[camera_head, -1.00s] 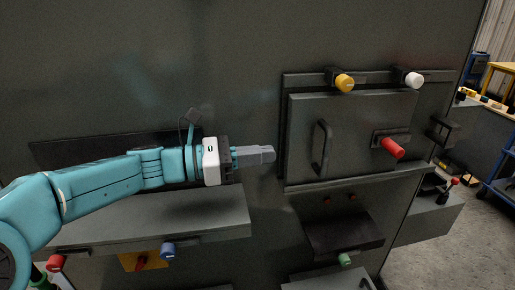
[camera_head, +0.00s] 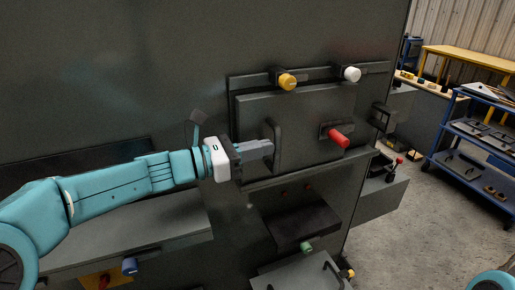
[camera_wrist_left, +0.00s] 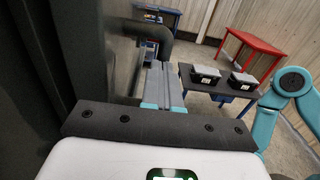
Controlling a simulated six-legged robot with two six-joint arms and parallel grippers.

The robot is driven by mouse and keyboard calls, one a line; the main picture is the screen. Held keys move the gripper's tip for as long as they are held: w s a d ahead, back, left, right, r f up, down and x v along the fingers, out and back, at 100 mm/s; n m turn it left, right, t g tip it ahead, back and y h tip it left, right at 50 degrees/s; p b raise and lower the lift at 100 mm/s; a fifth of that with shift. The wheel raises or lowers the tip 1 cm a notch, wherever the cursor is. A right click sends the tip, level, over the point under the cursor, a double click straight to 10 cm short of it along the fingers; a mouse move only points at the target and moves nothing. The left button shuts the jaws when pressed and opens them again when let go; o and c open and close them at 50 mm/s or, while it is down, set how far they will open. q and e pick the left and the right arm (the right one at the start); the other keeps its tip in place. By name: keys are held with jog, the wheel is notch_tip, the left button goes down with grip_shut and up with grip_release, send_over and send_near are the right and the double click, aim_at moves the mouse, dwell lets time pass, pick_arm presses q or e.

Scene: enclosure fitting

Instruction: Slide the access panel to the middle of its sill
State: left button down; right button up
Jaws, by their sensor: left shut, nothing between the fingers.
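The access panel (camera_head: 305,105) is a dark grey plate standing upright on its sill (camera_head: 322,168), toward the left end of the frame. It bears a black bar handle (camera_head: 277,143) on its left part and a red knob (camera_head: 339,138) on its right part. My left gripper (camera_head: 268,147) is shut and empty, its fingertips at the handle's left side; whether they touch it I cannot tell. In the left wrist view the shut fingers (camera_wrist_left: 164,80) lie close to the dark bent handle (camera_wrist_left: 150,28). My right gripper is not in view.
A yellow knob (camera_head: 287,82) and a white knob (camera_head: 351,74) sit on the rail above the panel. A dark box-shaped bracket (camera_head: 381,116) sticks out at the right. A wide grey ledge (camera_head: 130,235) lies below my left arm. A blue cart (camera_head: 480,150) stands far right.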

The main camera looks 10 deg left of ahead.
pick_arm(q)
jog(key=x, duration=0.5)
jog(key=shift+w+d, duration=0.1)
jog(key=shift+w, duration=0.05)
